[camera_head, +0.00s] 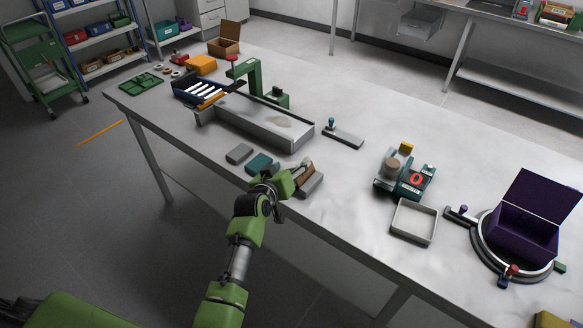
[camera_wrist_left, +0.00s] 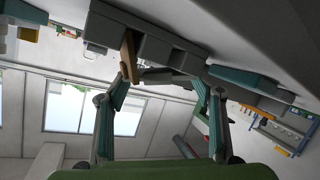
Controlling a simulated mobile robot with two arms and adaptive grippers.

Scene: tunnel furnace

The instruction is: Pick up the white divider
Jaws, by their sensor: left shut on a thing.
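My left gripper (camera_head: 292,180) is at the front edge of the long table, beside a small grey holder (camera_head: 311,187) with a brown piece (camera_head: 306,174) standing in it. In the left wrist view my left gripper (camera_wrist_left: 163,87) is shut on a pale, shadowed flat piece (camera_wrist_left: 165,75), which looks to be the white divider; its fingers hide much of it in the head view. The brown piece (camera_wrist_left: 128,57) and the grey holder (camera_wrist_left: 150,42) are close to the fingertips there. My right gripper is not in view.
A grey block (camera_head: 239,153) and a teal block (camera_head: 261,162) lie left of the gripper. Behind are a long grey trough (camera_head: 250,128) and a blue box with white strips (camera_head: 190,91). A pale tray (camera_head: 413,222) and an open purple box (camera_head: 524,230) stand at right.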

